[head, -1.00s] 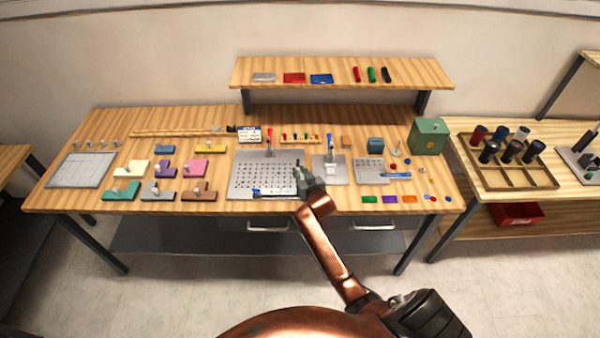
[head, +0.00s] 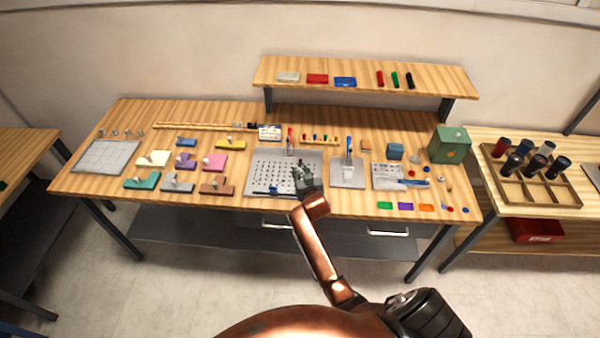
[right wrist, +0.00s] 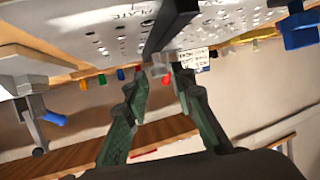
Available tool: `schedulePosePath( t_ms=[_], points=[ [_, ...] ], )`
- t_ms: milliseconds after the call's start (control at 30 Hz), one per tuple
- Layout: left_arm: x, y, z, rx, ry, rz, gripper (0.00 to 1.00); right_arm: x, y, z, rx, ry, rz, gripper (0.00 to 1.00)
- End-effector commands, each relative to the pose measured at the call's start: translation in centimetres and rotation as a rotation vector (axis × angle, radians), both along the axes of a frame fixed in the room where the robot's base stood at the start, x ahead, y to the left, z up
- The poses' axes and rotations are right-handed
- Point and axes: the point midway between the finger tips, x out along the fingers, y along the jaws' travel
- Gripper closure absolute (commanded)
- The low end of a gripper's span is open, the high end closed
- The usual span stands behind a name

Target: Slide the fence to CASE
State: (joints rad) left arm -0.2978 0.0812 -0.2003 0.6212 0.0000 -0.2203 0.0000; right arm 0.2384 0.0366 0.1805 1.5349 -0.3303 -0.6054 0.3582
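The perforated grey plate (head: 256,165) lies at the middle of the bench, with printed lettering, including "PLATE", visible in the right wrist view (right wrist: 95,45). My right gripper (head: 302,178) is over the plate's right part. In the right wrist view, its green-padded fingers (right wrist: 160,76) are apart, and a dark bar (right wrist: 172,25) shows just beyond the tips; I cannot tell whether they touch it. The CASE mark is not legible. My left gripper is out of view.
A red-handled clamp (head: 290,143) stands behind the plate and a blue-handled one (head: 349,145) on a smaller plate to the right. Coloured blocks (head: 214,161) lie left. A green box (head: 449,144) stands right. A raised shelf (head: 430,82) spans the back.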

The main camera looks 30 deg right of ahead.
Motion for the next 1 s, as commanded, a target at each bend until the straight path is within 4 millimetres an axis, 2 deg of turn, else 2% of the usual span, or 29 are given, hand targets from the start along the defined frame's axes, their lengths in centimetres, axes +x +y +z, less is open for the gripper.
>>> schedulePosePath(
  t_ms=[100,467,567,1000],
  points=[
    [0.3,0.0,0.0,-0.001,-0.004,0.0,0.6,0.1,0.1,0.0,-0.001,0.0,0.001,0.67],
    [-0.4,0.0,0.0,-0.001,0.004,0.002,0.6,-0.4,0.3,0.2,-0.001,0.0,0.001,0.67],
    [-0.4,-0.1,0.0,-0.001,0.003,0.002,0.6,-1.5,0.6,0.6,-0.001,0.0,0.001,0.67],
    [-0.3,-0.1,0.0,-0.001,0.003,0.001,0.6,-8.8,3.0,3.8,0.001,0.0,0.002,0.67]
  ],
)
